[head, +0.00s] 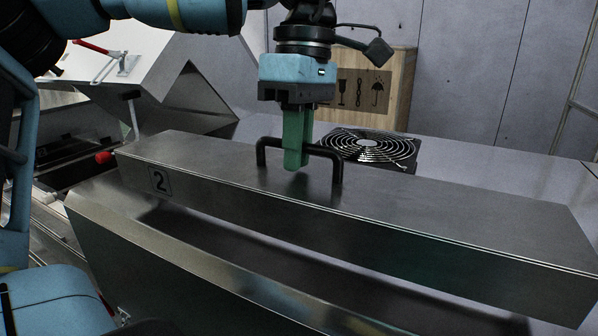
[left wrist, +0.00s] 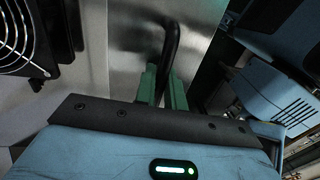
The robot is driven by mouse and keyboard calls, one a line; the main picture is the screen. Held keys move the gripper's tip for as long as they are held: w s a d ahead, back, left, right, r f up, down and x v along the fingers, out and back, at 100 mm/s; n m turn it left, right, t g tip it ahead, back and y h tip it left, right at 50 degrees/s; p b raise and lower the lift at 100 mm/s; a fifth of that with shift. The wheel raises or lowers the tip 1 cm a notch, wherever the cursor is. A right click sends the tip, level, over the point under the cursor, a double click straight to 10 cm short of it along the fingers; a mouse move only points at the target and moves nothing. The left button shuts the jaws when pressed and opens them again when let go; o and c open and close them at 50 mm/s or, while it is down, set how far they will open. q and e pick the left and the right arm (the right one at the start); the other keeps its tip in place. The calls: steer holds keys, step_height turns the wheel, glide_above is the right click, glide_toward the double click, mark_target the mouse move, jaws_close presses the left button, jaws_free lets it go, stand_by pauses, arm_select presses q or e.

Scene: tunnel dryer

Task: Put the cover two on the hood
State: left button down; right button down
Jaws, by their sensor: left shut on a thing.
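Cover two (head: 220,176) is a long metal cover marked with a "2" and fitted with a black handle (head: 337,165). It lies across the middle of the head view, over the opening of the metal hood (head: 150,245), with a dark gap between its front edge and the hood's sloped front. I cannot tell whether it touches the hood. My left gripper (head: 295,160) points down from above with green fingers shut on the handle. In the left wrist view, the handle (left wrist: 172,45) runs between the green fingers. My right gripper is not in view.
A black fan with a round grille (head: 370,147) lies behind the cover on a grey surface. A wooden box (head: 400,85) stands behind it near the wall. A red-handled tool (head: 120,62) is on a white sloped panel at the upper left.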

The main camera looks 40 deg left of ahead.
arm_select(q)
steer(key=shift+f+b, duration=0.35)
steer(key=shift+f, duration=1.35)
steer(key=shift+f, duration=0.15)
steer(key=c, duration=1.5)
jaws_free()
steer(key=shift+r, duration=0.3)
steer(key=shift+w+r, duration=0.1)
steer(key=shift+r, duration=0.25)
steer(key=r, duration=0.3)
steer(key=w+r, duration=0.1)
steer(key=r, duration=0.6)
steer(key=shift+w+a+r, duration=0.15)
steer(key=shift+r, duration=0.25)
